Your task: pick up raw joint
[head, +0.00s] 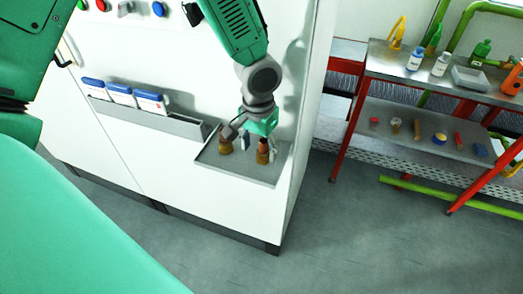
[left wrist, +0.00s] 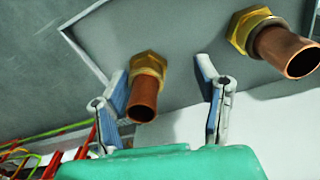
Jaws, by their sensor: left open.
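Two raw joints, each a copper pipe stub in a brass hex nut, stand upright in a shallow grey tray (head: 215,166) on the white cabinet's front. One raw joint (head: 226,144) is at the left and the other raw joint (head: 263,155) at the right. My left gripper (head: 259,147) points down over the tray, open, with its fingers on either side of the right joint. In the left wrist view that joint (left wrist: 146,85) sits between the two blue-padded fingers, with gaps visible. The other joint (left wrist: 280,42) is outside them at the right. My right gripper is not in view.
A narrow ledge (head: 165,124) with blue-and-white boxes (head: 120,94) lies left of the tray. Buttons are on the panel above. At the right a red-legged rack (head: 440,82) holds bottles and small parts. The floor (head: 340,240) in front is clear.

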